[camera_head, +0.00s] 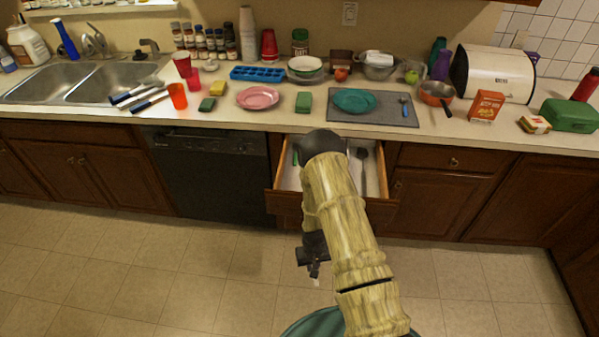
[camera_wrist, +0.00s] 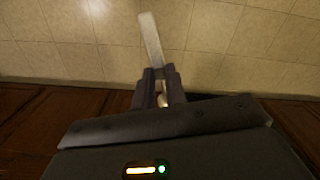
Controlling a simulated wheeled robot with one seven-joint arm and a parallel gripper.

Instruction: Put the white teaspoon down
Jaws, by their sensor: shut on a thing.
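The white teaspoon (camera_wrist: 151,38) is between the fingers of my gripper (camera_wrist: 160,85) in the wrist view. Its long pale part sticks out beyond the fingertips, and a small pale part shows between the fingers. In the head view, my gripper (camera_head: 314,270) hangs in front of the open drawer, over the tiled floor. It is shut on the teaspoon, of which only a small pale bit (camera_head: 316,282) shows there below the fingers.
An open drawer (camera_head: 284,205) with utensils inside lies behind my arm. The counter above holds a pink plate (camera_head: 257,97), a teal plate (camera_head: 355,101) on a grey mat (camera_head: 403,119), and sponges. The sink (camera_head: 80,82) is at left. The floor is clear.

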